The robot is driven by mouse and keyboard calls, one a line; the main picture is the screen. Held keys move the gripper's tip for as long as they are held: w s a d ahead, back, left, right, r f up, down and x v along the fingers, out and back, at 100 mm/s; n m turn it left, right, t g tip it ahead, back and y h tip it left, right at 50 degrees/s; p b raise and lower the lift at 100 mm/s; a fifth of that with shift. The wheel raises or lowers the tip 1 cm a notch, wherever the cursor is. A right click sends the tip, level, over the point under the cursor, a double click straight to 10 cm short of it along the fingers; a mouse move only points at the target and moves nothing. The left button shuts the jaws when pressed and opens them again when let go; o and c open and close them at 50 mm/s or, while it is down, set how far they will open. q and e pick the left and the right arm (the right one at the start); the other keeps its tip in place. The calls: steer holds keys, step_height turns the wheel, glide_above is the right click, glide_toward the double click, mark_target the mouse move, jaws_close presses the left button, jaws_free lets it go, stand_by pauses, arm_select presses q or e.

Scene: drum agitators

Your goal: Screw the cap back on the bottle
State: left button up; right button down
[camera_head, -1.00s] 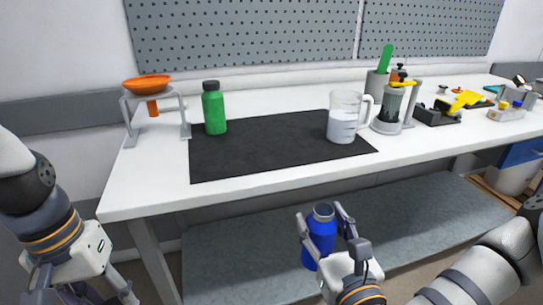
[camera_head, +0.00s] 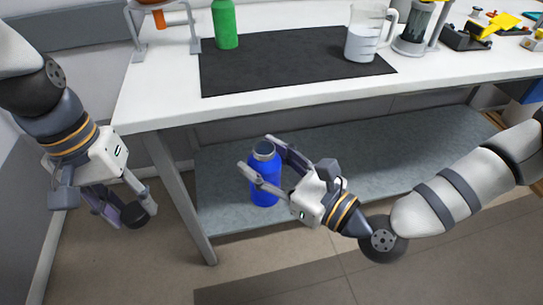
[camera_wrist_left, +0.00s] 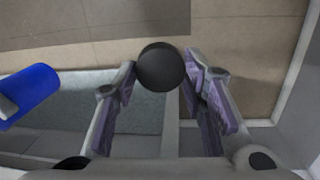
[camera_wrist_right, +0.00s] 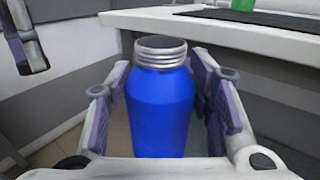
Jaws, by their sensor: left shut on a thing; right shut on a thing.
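The blue bottle (camera_head: 265,182) has a bare threaded grey neck with no cap on it. My right gripper (camera_head: 262,163) is shut on its upper body and holds it upright in front of the table, above the floor. It fills the middle of the right wrist view (camera_wrist_right: 160,110). The round black cap (camera_wrist_left: 161,67) is between the fingertips of my left gripper (camera_head: 138,200), which is shut on it. In the head view the cap (camera_head: 135,215) is low at the left, apart from the bottle. The bottle also shows at the left of the left wrist view (camera_wrist_left: 28,96).
A white table (camera_head: 160,105) with a black mat (camera_head: 290,60) stands behind the grippers. A green bottle (camera_head: 225,25), a measuring jug (camera_head: 366,35) and an orange funnel on a stand are on it. A grey lower shelf (camera_head: 370,150) lies beneath. The floor in front is clear.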

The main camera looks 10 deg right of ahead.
arm_select(q)
steer(key=w+d+r+m, duration=0.2)
steer(key=d+m, duration=0.1)
steer(key=d, duration=0.3)
steer(key=w+d+r+m, duration=0.2)
steer(key=d+r, duration=0.1)
steer(key=d, duration=0.2)
steer(key=m+y, duration=0.1)
steer(key=m, duration=0.4)
glide_toward(264, 160)
steer(key=w, duration=0.1)
steer(key=shift+w+d, duration=0.2)
steer(key=shift+d, duration=0.15)
steer(key=shift+f, duration=0.1)
steer(key=shift+f+t, duration=0.3)
steer(key=shift+f, duration=1.65)
steer(key=shift+f, duration=0.8)
steer(key=shift+f, duration=0.6)
